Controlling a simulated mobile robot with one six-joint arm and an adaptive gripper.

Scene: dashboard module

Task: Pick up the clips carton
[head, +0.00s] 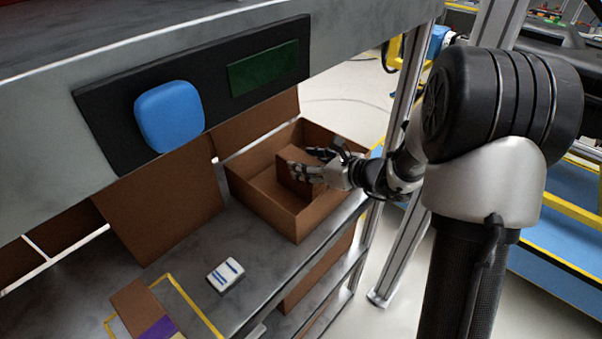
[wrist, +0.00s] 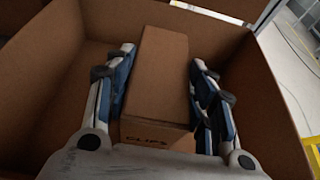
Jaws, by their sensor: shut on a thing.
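The clips carton (wrist: 161,78) is a small brown cardboard box with dark "CLIPS" lettering on its near end in the wrist view. My gripper (wrist: 158,80) has one finger along each long side of it and is shut on it. In the head view my gripper (head: 306,163) is at the carton (head: 290,172), within the walls of a larger open cardboard box (head: 268,222). The fingers hide part of the carton. I cannot tell whether the carton touches the box floor.
The open box stands on a grey shelf (head: 205,245). A white-and-blue small box (head: 226,274) lies left of it, near a yellow-taped outline (head: 190,299). An upper shelf with a dark panel (head: 110,120) hangs above. A metal post (head: 398,180) stands at the right.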

